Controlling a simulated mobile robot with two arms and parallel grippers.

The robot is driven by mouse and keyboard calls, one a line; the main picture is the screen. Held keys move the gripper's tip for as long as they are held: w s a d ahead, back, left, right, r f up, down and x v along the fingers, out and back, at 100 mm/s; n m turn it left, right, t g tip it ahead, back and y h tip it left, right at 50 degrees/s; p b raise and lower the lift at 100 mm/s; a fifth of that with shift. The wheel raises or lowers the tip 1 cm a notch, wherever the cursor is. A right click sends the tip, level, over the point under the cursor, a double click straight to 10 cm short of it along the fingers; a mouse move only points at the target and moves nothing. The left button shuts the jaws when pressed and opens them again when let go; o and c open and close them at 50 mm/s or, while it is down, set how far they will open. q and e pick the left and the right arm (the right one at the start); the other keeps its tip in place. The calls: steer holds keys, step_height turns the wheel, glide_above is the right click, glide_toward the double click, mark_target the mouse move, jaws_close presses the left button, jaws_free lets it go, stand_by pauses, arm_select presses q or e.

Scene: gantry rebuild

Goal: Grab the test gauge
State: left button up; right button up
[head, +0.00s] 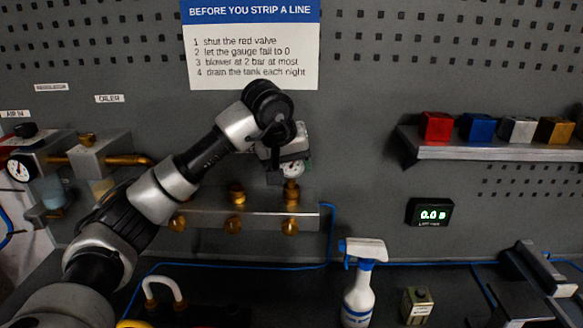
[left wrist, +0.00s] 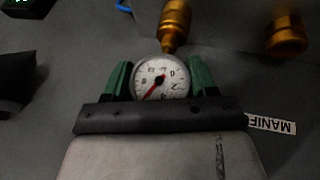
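The test gauge (head: 292,169) is a small round white dial on a brass fitting (head: 291,189) at the right end of the grey manifold (head: 255,215). In the left wrist view the gauge (left wrist: 162,77) shows its face and a red needle, with a brass fitting (left wrist: 174,27) right against its rim. My left gripper (head: 290,158) is at the gauge. Its green fingers (left wrist: 160,78) lie against both sides of the dial with no clear gap. My right gripper is not in view.
A spray bottle (head: 358,290) and a small box (head: 416,304) stand on the bench. A blue hose (head: 332,235) runs beside the manifold. A shelf (head: 490,151) with coloured blocks is at right, above a digital display (head: 430,213). An instruction sign (head: 252,50) hangs above.

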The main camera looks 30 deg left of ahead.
arm_select(q)
steer(key=c, duration=0.5)
